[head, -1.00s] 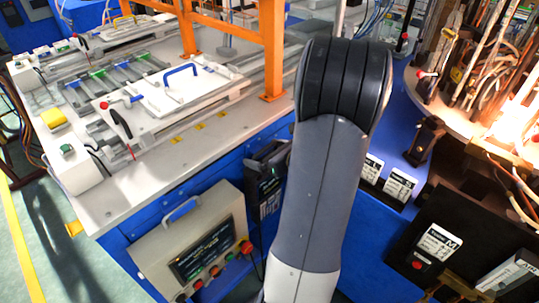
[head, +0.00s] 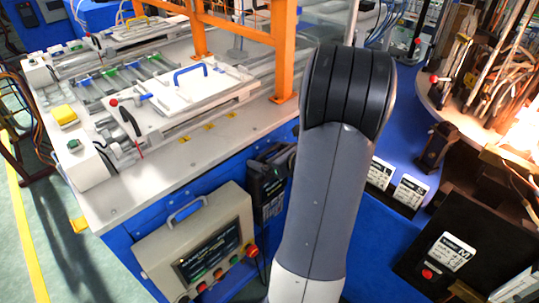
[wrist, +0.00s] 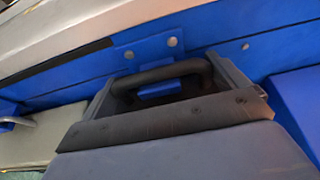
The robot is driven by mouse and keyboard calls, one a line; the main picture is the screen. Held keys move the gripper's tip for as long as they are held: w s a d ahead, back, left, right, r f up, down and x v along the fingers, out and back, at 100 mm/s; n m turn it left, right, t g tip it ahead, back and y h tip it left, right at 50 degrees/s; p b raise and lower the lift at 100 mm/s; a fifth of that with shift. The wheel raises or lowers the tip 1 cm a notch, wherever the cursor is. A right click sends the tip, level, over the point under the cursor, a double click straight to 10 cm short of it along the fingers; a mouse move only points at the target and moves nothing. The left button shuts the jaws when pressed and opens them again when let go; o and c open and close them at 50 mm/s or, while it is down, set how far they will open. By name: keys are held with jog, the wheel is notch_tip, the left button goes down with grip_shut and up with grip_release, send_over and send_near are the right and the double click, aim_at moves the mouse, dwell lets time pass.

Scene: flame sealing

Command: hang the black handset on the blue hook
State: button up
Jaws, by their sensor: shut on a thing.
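The black handset (head: 268,176) is upright against the blue front of the bench, partly hidden by my arm. In the wrist view its dark loop handle (wrist: 165,72) crosses in front of the blue hook plate (wrist: 147,52), which carries two screws. A blue tab of the hook (wrist: 160,90) shows inside the loop, just below the handle bar. The handle seems to lie over the hook; I cannot tell whether its weight rests there. My gripper is shut on the handset. Its fingertips are hidden behind my arm in the head view and indistinct in the wrist view.
A beige control box (head: 198,246) with a screen and coloured buttons is close left of the handset. The white bench top (head: 150,185) with fixtures is above. Labelled packs (head: 408,192) and a black box (head: 455,235) stand to the right.

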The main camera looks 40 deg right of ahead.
jog(key=shift+r, duration=0.1)
jog(key=o, duration=1.7)
jog(key=shift+s, duration=0.1)
jog(key=a+v, duration=0.1)
jog(key=v, duration=0.9)
jog(key=shift+s+d, duration=0.3)
jog(key=shift+d, duration=0.15)
